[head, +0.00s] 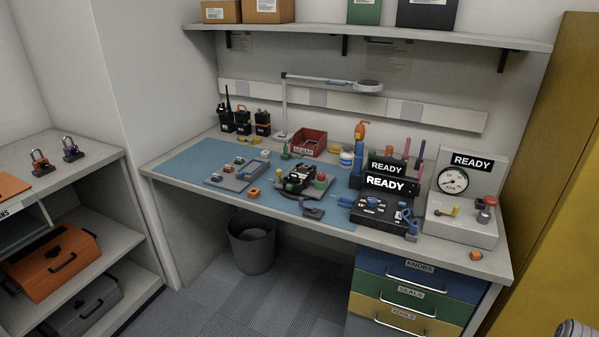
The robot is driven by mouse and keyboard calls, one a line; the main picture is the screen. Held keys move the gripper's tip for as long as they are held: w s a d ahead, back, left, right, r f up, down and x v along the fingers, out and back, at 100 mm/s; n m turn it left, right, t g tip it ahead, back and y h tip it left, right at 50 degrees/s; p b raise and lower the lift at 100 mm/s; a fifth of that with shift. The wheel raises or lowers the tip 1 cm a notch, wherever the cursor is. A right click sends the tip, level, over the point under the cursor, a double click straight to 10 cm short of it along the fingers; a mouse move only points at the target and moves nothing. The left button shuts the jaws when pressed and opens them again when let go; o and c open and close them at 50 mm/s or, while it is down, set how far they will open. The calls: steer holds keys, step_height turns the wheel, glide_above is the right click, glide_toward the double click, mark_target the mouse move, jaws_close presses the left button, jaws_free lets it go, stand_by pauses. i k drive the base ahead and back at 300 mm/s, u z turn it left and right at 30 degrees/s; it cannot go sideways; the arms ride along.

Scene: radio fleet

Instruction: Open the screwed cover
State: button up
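A dark device (299,178) with small coloured parts sits on a stand in the middle of the blue mat (190,160). It may carry the screwed cover, but the cover and any screws are too small to make out. Several dark radios (243,122) with orange parts stand at the back left of the bench. An orange-handled tool (359,137) stands upright behind the black READY box. My gripper is not in view; only a rounded grey part, probably of my arm, shows at the bottom right corner.
A grey tray (236,176) of small parts, a red bin (308,142), a lamp (368,86), black READY boxes (370,210) and a gauge station (462,225) crowd the bench. A waste bin (252,250) stands below. The mat's left end is clear.

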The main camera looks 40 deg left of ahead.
mark_target(301, 174)
steer(key=k, duration=0.9)
steer(key=u, duration=0.7)
steer(key=i, duration=1.15)
steer(key=z, duration=0.05)
